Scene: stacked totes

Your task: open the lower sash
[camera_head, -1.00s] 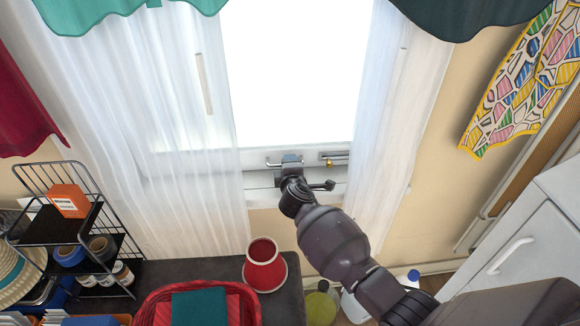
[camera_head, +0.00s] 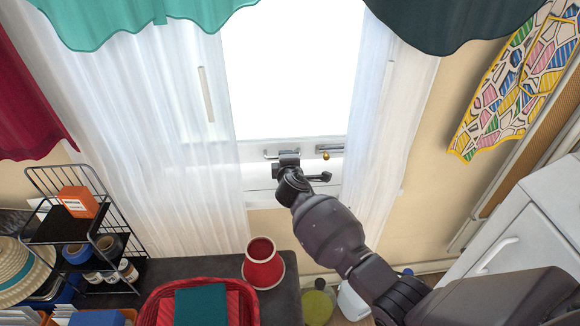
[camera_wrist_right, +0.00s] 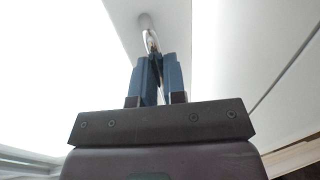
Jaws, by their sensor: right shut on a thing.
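The lower sash has a white bottom rail (camera_head: 215,152) under a bright pane (camera_head: 290,75). A metal lift handle (camera_head: 270,155) is fixed on that rail, and it also shows as a shiny bar in the right wrist view (camera_wrist_right: 151,40). My right gripper (camera_head: 287,160) reaches up from the lower right to the rail. Its blue fingers (camera_wrist_right: 157,75) are closed around the handle. A bright strip (camera_head: 258,173) shows below the rail, above the sill. The gripper hides part of the handle. My left gripper is not in view.
Sheer curtains (camera_head: 165,130) hang on both sides of the window. Below stand a red pot (camera_head: 262,265), a red basket (camera_head: 160,299) and a black wire rack (camera_head: 110,210). A white cabinet (camera_head: 535,225) is at right.

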